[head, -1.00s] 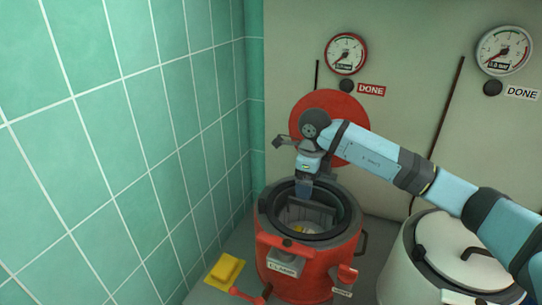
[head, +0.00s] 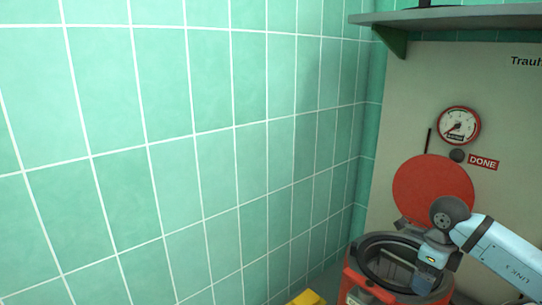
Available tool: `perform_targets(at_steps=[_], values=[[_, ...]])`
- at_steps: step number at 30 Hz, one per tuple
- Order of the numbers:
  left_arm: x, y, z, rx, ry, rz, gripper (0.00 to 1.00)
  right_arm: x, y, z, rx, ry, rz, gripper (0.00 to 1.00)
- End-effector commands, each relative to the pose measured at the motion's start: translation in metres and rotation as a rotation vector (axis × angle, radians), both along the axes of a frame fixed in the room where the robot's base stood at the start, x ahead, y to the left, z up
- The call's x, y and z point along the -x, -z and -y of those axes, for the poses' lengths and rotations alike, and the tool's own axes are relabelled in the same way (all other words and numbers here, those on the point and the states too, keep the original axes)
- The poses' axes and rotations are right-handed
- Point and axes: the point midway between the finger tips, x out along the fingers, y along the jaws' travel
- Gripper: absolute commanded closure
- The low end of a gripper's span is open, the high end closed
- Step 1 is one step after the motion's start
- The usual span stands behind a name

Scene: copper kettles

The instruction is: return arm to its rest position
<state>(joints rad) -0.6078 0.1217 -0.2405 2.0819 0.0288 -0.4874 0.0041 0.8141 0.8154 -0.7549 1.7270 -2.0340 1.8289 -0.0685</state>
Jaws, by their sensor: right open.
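My right arm (head: 500,252) comes in from the right edge at the lower right of the head view. Its gripper (head: 418,284) points down into the mouth of the red kettle (head: 358,292), and its jaws are open. The kettle's round red lid (head: 432,190) stands up behind the arm. The kettle's lower part is cut off by the frame's bottom edge. What lies inside the kettle is mostly hidden by the gripper and the rim. My left gripper is not in view.
A green tiled wall (head: 190,150) fills the left side. A red gauge (head: 458,125) and a DONE label (head: 483,162) are on the back panel. A grey shelf (head: 460,19) juts out above. A yellow object (head: 307,298) shows at the bottom edge.

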Motion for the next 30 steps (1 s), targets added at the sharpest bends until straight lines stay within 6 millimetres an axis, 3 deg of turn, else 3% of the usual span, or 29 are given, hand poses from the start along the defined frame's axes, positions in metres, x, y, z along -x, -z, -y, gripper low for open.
perform_targets(at_steps=[1, 9, 15, 22, 26, 30], values=[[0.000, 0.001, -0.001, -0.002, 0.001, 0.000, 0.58, -0.002, 0.002, -0.029, -0.034, -0.038, 0.000, 0.11], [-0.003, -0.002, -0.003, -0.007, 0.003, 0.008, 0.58, -0.001, 0.002, -0.133, -0.157, -0.167, 0.001, 0.11], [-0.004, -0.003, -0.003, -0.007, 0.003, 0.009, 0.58, 0.034, 0.039, -0.171, -0.488, -0.150, -0.051, 0.11], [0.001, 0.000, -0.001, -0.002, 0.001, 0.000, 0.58, 0.078, 0.055, -0.217, -0.943, -0.012, -0.124, 0.11], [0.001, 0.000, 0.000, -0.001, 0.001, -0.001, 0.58, 0.103, 0.054, -0.233, -1.284, 0.214, -0.187, 0.11], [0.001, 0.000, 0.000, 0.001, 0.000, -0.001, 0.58, 0.114, 0.053, -0.222, -1.615, 0.608, -0.255, 0.11]])
